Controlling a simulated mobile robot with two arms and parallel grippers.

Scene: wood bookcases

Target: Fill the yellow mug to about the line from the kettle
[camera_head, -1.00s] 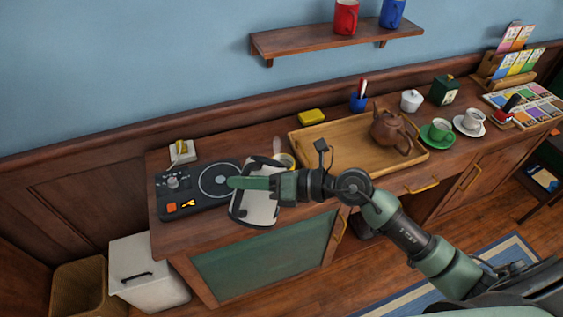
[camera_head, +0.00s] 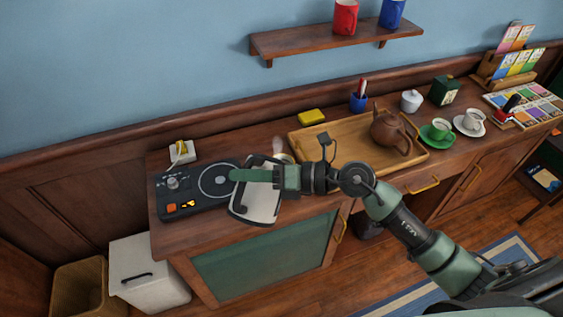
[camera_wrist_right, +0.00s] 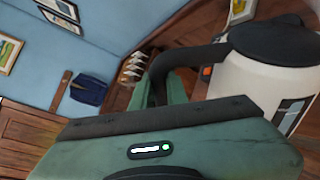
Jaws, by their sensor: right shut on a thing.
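The white kettle (camera_head: 262,205) with its black handle, lid and base rim is in my right gripper (camera_head: 242,175), over the counter's front left part. It looks strongly tilted in the head view. In the right wrist view the kettle (camera_wrist_right: 252,88) fills the upper right, its black handle between my green fingers. A pale yellow rim just behind the kettle and gripper seems to be the yellow mug (camera_head: 285,157); most of it is hidden. Faint steam shows above it. The mug's line, its fill level and any stream are hidden. My left gripper is out of view.
A black control panel (camera_head: 180,196) with a round plate lies left of the kettle. A wooden tray (camera_head: 312,147) with a brown teapot (camera_head: 390,130) stands to the right. A yellow sponge (camera_head: 312,116) lies behind. Cups on saucers stand farther right.

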